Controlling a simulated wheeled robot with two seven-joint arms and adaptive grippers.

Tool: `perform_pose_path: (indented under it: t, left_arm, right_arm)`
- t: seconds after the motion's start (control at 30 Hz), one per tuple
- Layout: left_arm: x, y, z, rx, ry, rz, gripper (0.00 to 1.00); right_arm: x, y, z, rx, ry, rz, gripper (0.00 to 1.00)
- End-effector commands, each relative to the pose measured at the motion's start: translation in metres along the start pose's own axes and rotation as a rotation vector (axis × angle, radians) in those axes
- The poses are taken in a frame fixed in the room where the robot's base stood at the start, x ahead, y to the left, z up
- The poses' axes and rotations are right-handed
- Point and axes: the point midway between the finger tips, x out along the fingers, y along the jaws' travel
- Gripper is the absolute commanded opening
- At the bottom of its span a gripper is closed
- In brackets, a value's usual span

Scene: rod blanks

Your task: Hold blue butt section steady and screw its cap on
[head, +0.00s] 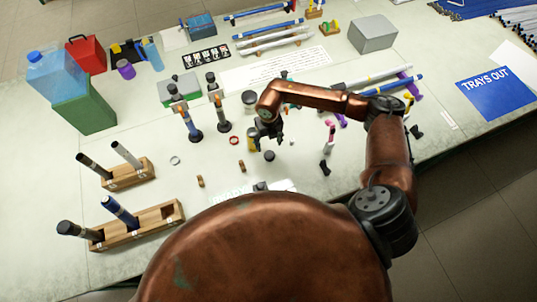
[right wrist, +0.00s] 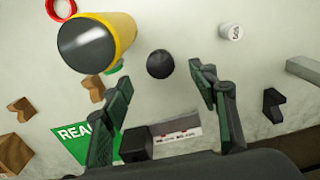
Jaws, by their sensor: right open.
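A blue rod section (head: 118,212), likely the blue butt section, stands tilted in a slot of the front wooden block (head: 150,227) at the lower left. A small dark round cap-like piece (head: 269,156) lies on the table; I cannot tell for sure that it is the butt's cap. My right gripper (head: 270,143) is open and empty above the table close to this piece. In the right wrist view the dark piece (right wrist: 160,64) shows between and a little beyond the open fingertips (right wrist: 160,78). My left gripper is out of view.
A yellow cylinder with a dark end (right wrist: 95,43) stands beside the gripper, near a red ring (head: 235,140). A second wooden block (head: 128,174) holds two rods. Small brown blocks (head: 200,181) lie nearby. A small white piece (right wrist: 231,31) lies to the right.

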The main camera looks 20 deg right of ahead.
Motion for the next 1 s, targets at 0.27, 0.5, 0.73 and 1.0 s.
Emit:
perform_pose_path:
  t: [0.27, 0.5, 0.73, 1.0]
  left_arm:
    - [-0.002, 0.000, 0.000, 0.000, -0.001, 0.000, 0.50]
    - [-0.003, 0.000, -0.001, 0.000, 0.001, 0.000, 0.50]
    - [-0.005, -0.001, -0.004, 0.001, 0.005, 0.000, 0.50]
    - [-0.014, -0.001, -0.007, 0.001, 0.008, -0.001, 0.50]
  right_arm:
    - [0.013, 0.002, -0.001, -0.002, 0.002, 0.003, 0.54]
    - [0.026, 0.004, 0.000, -0.006, 0.000, 0.005, 0.54]
    - [0.030, 0.004, -0.002, -0.006, 0.002, 0.005, 0.54]
    - [0.066, 0.004, -0.009, -0.004, 0.002, 0.005, 0.54]
